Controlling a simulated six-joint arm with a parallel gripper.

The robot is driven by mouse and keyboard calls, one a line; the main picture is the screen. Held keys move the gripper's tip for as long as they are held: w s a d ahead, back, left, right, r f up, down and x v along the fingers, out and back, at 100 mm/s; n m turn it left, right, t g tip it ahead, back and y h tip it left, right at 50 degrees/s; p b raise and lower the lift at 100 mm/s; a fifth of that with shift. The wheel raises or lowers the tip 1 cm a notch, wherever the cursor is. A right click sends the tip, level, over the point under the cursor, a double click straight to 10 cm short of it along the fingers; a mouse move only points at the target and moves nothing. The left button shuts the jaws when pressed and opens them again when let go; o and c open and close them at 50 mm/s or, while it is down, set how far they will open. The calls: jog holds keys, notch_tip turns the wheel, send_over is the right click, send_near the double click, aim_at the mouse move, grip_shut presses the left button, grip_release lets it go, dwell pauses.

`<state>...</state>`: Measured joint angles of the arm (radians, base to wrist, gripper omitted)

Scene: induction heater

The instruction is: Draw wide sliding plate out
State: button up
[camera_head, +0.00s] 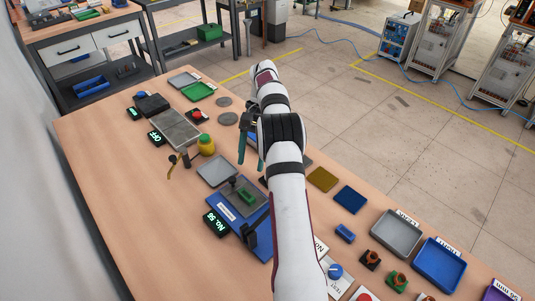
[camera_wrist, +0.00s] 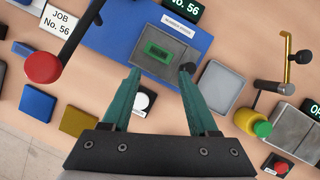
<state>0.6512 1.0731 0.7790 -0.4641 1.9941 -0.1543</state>
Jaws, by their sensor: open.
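A blue station (camera_head: 228,211) labelled like a stamp carries a grey plate (camera_head: 252,185) with a green rectangular piece (camera_head: 247,197) on it. This grey plate looks like the sliding plate, though I cannot be sure. The wrist view shows the plate (camera_wrist: 190,48), the green piece (camera_wrist: 157,52) and a black knob (camera_wrist: 188,68) at the plate's edge. My gripper (camera_wrist: 160,76) is open and empty. In the wrist view its right teal fingertip appears close beside the knob; contact cannot be told. In the head view my gripper (camera_head: 252,163) is above the table beyond the station.
A red-balled lever (camera_wrist: 42,68) rises left of the station in the wrist view. A grey square tray (camera_wrist: 222,88), a yellow-green bottle (camera_wrist: 252,122) and a hooked post (camera_wrist: 286,60) stand right. Yellow (camera_head: 322,179) and blue (camera_head: 350,199) plates lie on the table.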

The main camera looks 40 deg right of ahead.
jog(key=s+d+r, duration=0.3)
jog(key=s, duration=0.1)
jog(key=shift+s, duration=0.2)
